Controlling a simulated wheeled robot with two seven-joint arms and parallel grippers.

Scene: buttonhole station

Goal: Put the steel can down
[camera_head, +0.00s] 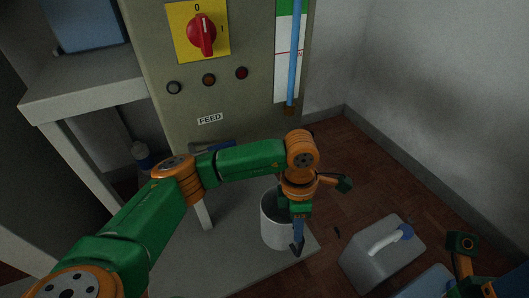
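A pale grey, open-topped can (272,230), which I take to be the steel can, stands upright at the lower middle of the head view. It is over a low grey platform; I cannot tell whether its base touches it. My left gripper (297,245) points down at the can's right side, with a dark finger in front of its wall. The gripper hides part of the rim, and I cannot tell whether it grips the can. Only part of my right wrist shows at the lower right edge; its fingers are out of view.
Behind is a machine cabinet with a red rotary switch (202,33) and a FEED label (210,119). A grey table (85,92) stands at the left.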

